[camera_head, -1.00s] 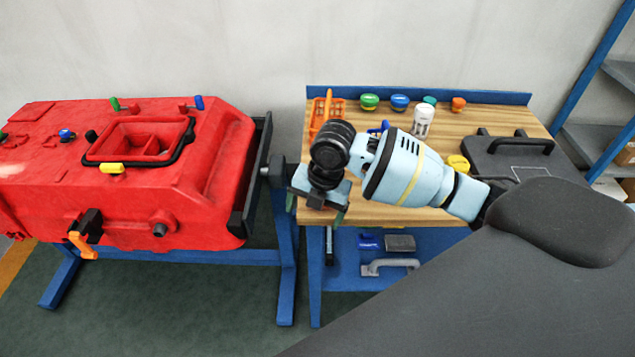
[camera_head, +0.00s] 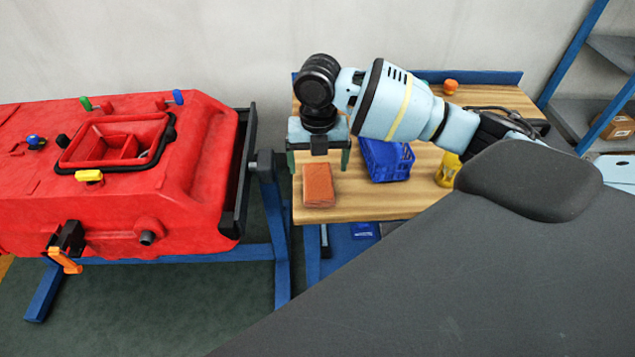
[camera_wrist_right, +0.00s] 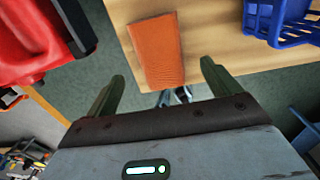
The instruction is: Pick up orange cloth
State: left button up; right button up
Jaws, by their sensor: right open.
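The orange cloth (camera_head: 318,184) is a folded rectangular pad lying flat on the wooden table near its front left corner. It also shows in the right wrist view (camera_wrist_right: 157,50), ahead of and between the two fingers. My right gripper (camera_head: 319,170) is open and empty, its fingers pointing down above the cloth's back edge in the head view. In the right wrist view the fingers (camera_wrist_right: 160,85) are spread wider than the cloth and do not appear to touch it. My left gripper is not in view.
A blue basket (camera_head: 388,160) stands on the table (camera_head: 400,203) right of the cloth, with a yellow object (camera_head: 448,170) beyond it. An orange knob (camera_head: 450,87) is at the back. The red tank (camera_head: 190,205) on its blue stand is left of the table.

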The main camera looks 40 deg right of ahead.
aim_at(319, 182)
jog(key=shift+s+f, duration=0.15)
jog(key=shift+f, duration=0.1)
jog(key=shift+s+a+f, duration=0.15)
jog(key=shift+f, duration=2.15)
jog(key=shift+c, duration=0.4)
jog(key=c, duration=1)
